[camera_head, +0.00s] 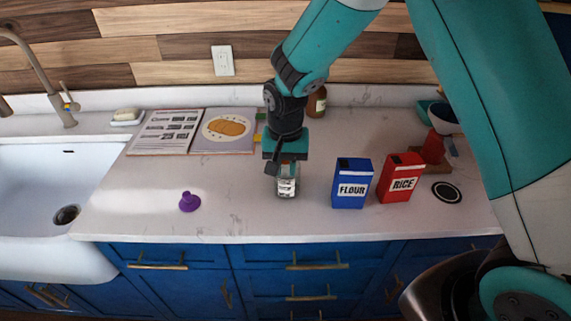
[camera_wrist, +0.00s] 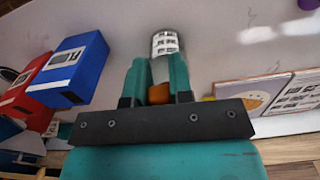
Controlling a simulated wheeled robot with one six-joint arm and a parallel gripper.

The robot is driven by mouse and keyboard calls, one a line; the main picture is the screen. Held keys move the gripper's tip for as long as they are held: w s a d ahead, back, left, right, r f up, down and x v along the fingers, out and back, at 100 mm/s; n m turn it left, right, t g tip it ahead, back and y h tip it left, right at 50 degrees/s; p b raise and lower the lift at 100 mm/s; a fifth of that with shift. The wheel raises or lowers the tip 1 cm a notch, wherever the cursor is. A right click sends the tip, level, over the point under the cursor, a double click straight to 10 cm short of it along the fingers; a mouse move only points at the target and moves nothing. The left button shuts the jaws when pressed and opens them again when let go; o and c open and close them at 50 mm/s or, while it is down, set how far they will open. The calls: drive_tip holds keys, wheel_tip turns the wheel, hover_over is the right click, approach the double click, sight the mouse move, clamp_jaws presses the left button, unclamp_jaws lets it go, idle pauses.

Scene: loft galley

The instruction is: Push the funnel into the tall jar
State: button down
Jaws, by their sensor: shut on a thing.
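The purple funnel (camera_head: 189,202) stands on the counter to the left of my gripper, and its edge shows at the top right of the wrist view (camera_wrist: 309,3). The clear jar (camera_head: 288,184) with a white label is below my gripper (camera_head: 284,167). In the wrist view my fingers (camera_wrist: 162,60) are closed at the jar (camera_wrist: 165,43), whose label shows beyond the fingertips. The fingers hide part of the jar. I cannot tell whether its base touches the counter.
A blue flour box (camera_head: 351,184) and a red rice box (camera_head: 401,178) stand right of the jar. An open book (camera_head: 192,131) lies behind left, and an amber bottle (camera_head: 317,103) stands behind. The sink (camera_head: 45,205) is at far left. Counter between funnel and jar is clear.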

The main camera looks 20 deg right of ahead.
drive_tip(key=shift+f, duration=0.3)
idle(0.4)
drive_tip(key=shift+f+b, duration=0.4)
idle(0.6)
drive_tip(key=shift+c, duration=2.3)
unclamp_jaws()
drive_tip(key=shift+r+p, duration=2.75)
drive_tip(key=shift+r, duration=0.75)
